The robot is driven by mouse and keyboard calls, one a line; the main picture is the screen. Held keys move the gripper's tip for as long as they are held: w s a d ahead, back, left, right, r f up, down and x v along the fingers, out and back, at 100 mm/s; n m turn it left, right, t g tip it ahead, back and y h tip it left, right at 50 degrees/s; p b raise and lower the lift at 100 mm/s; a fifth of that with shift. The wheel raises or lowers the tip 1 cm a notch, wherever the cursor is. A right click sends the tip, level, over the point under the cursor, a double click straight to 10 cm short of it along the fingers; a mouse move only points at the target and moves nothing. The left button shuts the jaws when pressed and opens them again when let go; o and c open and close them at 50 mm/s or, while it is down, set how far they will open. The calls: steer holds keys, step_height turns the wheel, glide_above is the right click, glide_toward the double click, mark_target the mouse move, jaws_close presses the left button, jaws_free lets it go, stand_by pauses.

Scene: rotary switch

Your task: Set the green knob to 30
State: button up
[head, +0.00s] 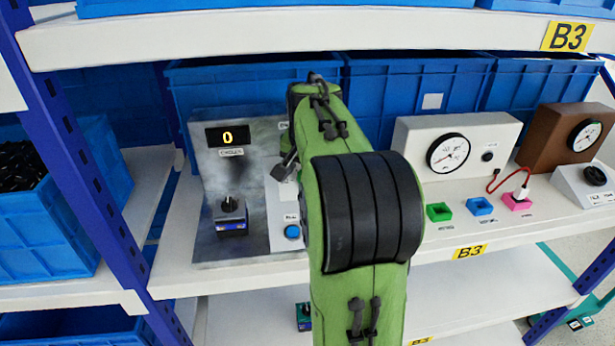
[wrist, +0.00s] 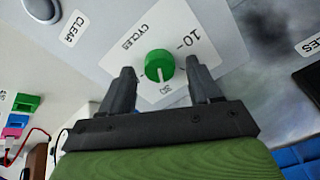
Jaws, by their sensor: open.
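The green knob (wrist: 159,65) sits on a white dial plate labelled CYCLES in the wrist view. The plate has a 10 mark to the right and another number below the knob, hard to read. A white line on the knob points down toward that lower number. My gripper (wrist: 159,69) is open, with one finger on each side of the knob and a visible gap at both sides. In the head view my green arm hides the knob. The display (head: 227,136) on the grey panel, labelled CYCLES, reads 0.
A black knob (head: 230,206) and a blue button (head: 292,232) are on the panel. A white gauge box (head: 455,140) stands to the right. Green, blue and pink sockets lie before it. Blue crates fill the shelf behind, and an upper shelf (head: 300,30) overhangs.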

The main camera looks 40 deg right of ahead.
steer(key=p+v, duration=0.1)
steer(key=v, duration=0.3)
steer(key=shift+r, duration=0.4)
steer(key=s+a+b, duration=0.1)
steer(key=s+a, duration=0.6)
steer(key=s, duration=0.2)
steer(key=shift+s+a+f, duration=0.25)
steer(key=shift+a, duration=0.05)
steer(key=s+a+f+n+y, duration=0.1)
steer(key=s+a+f+n, duration=0.2)
steer(key=a+n, duration=0.3)
steer(key=s+a+f+n+t+y, duration=0.1)
steer(key=s+a+f+n, duration=0.3)
steer(key=a, duration=0.7)
steer(key=s+n+y, duration=0.1)
steer(key=s+n, duration=0.1)
steer(key=n, duration=0.1)
steer(key=shift+a+t+p, duration=0.3)
steer(key=shift+p, duration=0.1)
stand_by(1.1)
